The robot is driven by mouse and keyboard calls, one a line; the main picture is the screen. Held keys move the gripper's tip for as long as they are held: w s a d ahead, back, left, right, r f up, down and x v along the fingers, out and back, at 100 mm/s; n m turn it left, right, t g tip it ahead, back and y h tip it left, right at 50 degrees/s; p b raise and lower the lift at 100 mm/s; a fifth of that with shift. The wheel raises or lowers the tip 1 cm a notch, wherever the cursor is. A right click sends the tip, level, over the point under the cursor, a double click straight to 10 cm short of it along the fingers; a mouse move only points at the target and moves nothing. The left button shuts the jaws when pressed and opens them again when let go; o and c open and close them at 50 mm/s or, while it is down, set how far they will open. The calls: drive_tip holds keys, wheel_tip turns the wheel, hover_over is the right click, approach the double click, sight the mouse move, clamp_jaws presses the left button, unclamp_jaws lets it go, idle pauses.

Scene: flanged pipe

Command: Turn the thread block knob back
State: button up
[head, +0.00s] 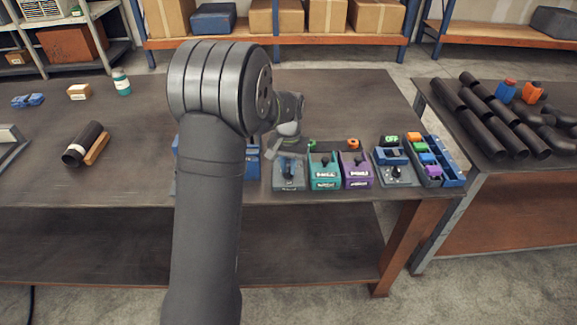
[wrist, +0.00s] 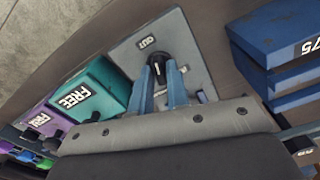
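The thread block is a grey block (head: 289,174) at the front of the table. In the wrist view the grey block (wrist: 196,50) has a white label (wrist: 147,43) that seems to read OUT. Its black knob (wrist: 157,62) shows at the tips of my gripper's two blue fingers. My gripper (wrist: 160,75) points down at this block, with the fingers apart, one on each side of the knob. Whether the fingertips press on the knob I cannot tell. In the head view my arm hides part of the gripper.
A teal block (head: 324,172) and a purple block (head: 356,171) stand right of the grey block, then a block with an OFF display (head: 391,141) and a blue bin (head: 452,172). Blue blocks (wrist: 278,50) lie close on the other side. A black pipe (head: 83,143) lies left.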

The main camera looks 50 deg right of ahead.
sight(289, 169)
clamp_jaws()
drive_tip(key=shift+n, duration=1.7)
drive_tip(key=shift+o, duration=2.4)
unclamp_jaws()
wheel_tip(289, 169, up, 17)
drive_tip(key=shift+r, duration=0.2)
drive_tip(key=shift+f, duration=0.15)
